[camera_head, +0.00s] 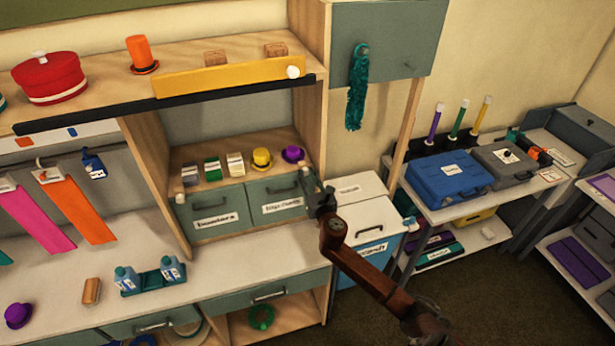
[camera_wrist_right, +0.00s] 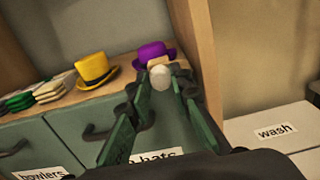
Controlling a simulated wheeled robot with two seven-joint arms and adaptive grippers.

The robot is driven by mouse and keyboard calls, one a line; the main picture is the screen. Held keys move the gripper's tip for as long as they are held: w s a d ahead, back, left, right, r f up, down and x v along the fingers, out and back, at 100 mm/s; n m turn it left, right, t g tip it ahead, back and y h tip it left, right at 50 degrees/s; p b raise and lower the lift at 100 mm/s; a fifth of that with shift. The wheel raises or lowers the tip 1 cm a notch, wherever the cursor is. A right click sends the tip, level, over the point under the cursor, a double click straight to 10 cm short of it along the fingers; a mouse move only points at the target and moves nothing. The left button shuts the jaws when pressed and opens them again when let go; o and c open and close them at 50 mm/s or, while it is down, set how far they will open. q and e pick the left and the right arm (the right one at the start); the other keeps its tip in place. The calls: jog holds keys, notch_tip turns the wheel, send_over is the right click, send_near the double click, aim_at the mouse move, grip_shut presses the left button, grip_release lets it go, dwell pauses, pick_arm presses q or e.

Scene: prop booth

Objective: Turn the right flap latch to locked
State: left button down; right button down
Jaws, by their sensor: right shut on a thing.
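My right gripper (camera_head: 318,196) reaches the right front corner of the hat shelf, above the right grey-green drawer (camera_head: 273,199). It also shows in the right wrist view (camera_wrist_right: 163,82). There its green fingers are shut on the right flap latch, a small piece with a pale round knob (camera_wrist_right: 160,76) and a beige part behind it. The fingers hide part of the latch, and I cannot tell its turn angle. A similar pale latch (camera_head: 189,173) sits at the shelf's left front. My left gripper is out of view.
A purple hat (camera_head: 293,154) and a yellow hat (camera_head: 262,158) stand just behind the latch. A wooden side panel (camera_head: 311,115) rises close to my right gripper. A yellow board (camera_head: 225,77) lies on the upper shelf.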

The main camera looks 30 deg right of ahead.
jog(key=shift+m, duration=0.4)
jog(key=m, duration=0.3)
jog(key=shift+f+m, duration=0.1)
jog(key=shift+m, duration=0.3)
jog(key=m, duration=0.4)
jog(key=shift+m, duration=0.3)
jog(key=m, duration=0.4)
jog(key=shift+d+f, duration=0.1)
jog(key=m, duration=0.4)
jog(key=shift+m, duration=0.4)
jog(key=c, duration=1.8)
grip_release()
jog(key=shift+o, duration=0.2)
